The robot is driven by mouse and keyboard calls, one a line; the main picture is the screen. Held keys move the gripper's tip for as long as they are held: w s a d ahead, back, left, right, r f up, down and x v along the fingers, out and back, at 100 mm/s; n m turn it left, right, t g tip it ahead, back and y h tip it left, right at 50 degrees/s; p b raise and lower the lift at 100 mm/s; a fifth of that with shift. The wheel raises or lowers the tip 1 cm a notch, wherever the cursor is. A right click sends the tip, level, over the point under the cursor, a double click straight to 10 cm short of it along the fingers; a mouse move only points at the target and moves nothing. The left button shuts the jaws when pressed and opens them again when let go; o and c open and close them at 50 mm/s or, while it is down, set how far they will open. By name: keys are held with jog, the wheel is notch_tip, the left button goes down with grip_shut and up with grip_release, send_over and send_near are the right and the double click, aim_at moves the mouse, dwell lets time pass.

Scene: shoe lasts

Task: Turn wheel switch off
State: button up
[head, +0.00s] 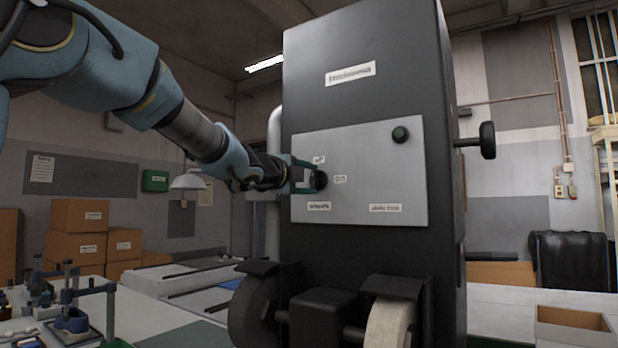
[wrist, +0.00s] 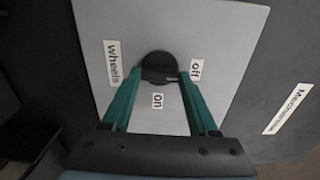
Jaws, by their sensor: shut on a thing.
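The wheel switch is a round black knob (head: 321,180) on the grey panel (head: 372,150) of a tall dark machine. It also shows between my fingertips in the wrist view (wrist: 158,68). An "on" label (head: 340,179) is right of it and an "off" label (head: 319,159) above it; a "Wheels" label (wrist: 113,63) is beside it in the wrist view. My gripper (head: 310,179) reaches in from the left, its green fingers on opposite sides of the knob, shut on it. I cannot tell which label the knob points to.
A smaller green-black knob (head: 400,134) is at the panel's upper right. A dark handle (head: 487,140) sticks out from the machine's right side. Two wheels, one dark (head: 257,311) and one pale (head: 389,323), sit below the panel. The space left of the panel holds my arm.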

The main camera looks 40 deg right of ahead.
jog(key=shift+n, duration=0.3)
jog(key=o, duration=1.4)
jog(key=shift+a, duration=0.1)
jog(key=b+v, duration=0.2)
jog(key=v, duration=0.8)
jog(key=shift+a+b, duration=0.3)
jog(key=shift+a, duration=0.05)
